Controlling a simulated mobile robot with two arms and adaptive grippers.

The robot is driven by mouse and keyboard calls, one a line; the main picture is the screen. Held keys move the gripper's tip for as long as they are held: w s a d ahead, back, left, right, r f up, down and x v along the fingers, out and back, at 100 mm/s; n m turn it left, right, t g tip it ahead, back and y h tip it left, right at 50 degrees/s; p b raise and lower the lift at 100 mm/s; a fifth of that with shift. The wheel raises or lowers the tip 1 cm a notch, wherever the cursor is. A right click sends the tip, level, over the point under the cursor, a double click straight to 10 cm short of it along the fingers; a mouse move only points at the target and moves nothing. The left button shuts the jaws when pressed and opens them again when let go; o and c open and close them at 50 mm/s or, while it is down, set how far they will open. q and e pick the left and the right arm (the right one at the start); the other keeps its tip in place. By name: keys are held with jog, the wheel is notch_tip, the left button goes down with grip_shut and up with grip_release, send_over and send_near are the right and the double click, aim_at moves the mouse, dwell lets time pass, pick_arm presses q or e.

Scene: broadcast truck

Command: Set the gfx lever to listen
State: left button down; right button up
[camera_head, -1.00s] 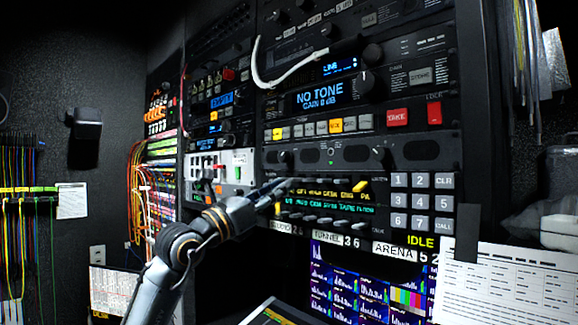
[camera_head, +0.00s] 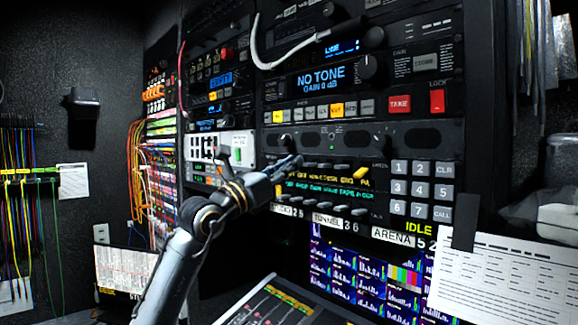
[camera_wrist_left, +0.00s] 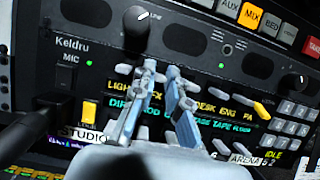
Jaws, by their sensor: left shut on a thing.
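My left gripper (camera_head: 288,163) reaches in from the left to the upper row of small levers on the intercom panel. In the left wrist view its two fingers (camera_wrist_left: 161,74) straddle a small grey lever (camera_wrist_left: 160,78), mostly hidden between the fingertips. The letters "FX" show just below it, so I take it for the gfx lever; its exact position is hard to tell. The label display (camera_wrist_left: 210,110) is partly covered by the fingers. My right gripper is not in view.
Round knobs (camera_wrist_left: 137,20) sit above. A keypad (camera_head: 421,190) is to the right, a multiviewer screen (camera_head: 345,280) below.

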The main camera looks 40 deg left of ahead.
pick_arm(q)
notch_tip(320, 180, up, 2)
jog(key=g+p, duration=0.4)
jog(key=p, duration=0.2)
jog(key=shift+r, duration=0.15)
jog(key=shift+w+f+g+p, duration=0.1)
jog(key=shift+f+g+p, duration=0.1)
jog(key=shift+g+p, duration=0.3)
jog(key=c, duration=1.6)
grip_release()
jog(key=shift+f, duration=0.1)
jog(key=shift+s+a+r, duration=0.1)
jog(key=shift+s+a, duration=0.05)
jog(key=shift+s, duration=1.85)
jog(key=shift+s+a+r, duration=0.1)
jog(key=shift+s+a, duration=0.1)
jog(key=shift+s, duration=1.75)
jog(key=shift+s+a+r, duration=0.1)
jog(key=shift+s+a, duration=0.05)
jog(key=shift+s, duration=1.85)
